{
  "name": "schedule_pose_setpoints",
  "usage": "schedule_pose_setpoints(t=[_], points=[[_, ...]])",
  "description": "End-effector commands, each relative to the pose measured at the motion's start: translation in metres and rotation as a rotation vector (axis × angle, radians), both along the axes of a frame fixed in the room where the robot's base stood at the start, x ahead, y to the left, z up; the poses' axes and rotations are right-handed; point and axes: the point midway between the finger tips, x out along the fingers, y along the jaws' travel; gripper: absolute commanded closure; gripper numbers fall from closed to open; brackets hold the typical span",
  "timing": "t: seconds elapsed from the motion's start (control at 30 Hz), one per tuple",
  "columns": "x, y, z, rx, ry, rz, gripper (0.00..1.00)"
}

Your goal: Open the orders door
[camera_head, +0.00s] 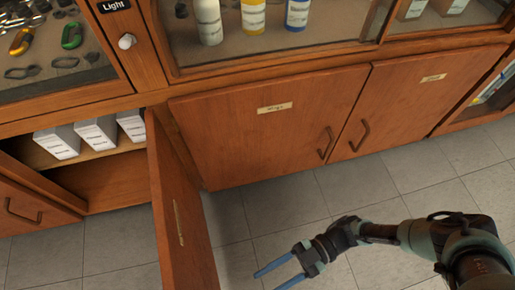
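A wooden cabinet door (183,225) stands swung wide open at the left, with a pale label on its face. Two closed wooden doors, a left one (250,150) and a right one (405,105), each carry a small label and a dark handle. The labels are too small to read, so I cannot tell which is the orders door. My gripper (267,281) has two blue fingers held apart with nothing between them. It is over the tiled floor, right of the open door and apart from all the doors.
White boxes (97,132) stand on a shelf inside the open compartment. A drawer or door with a handle (24,212) is at far left. Bottles (252,15) stand behind glass above. Bare grey floor tiles (300,200) lie before the closed doors.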

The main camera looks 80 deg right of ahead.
Motion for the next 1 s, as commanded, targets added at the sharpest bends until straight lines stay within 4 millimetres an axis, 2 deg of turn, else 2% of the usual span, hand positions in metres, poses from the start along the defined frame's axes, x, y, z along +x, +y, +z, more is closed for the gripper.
schedule_pose_setpoints(t=[0.1, 0.27, 1.0], points=[[-0.014, -0.010, -0.001, -0.002, 0.001, 0.000, 0.54], [-0.023, -0.017, 0.000, -0.001, 0.000, 0.000, 0.54], [-0.024, -0.017, 0.000, 0.000, 0.000, 0.000, 0.54]])
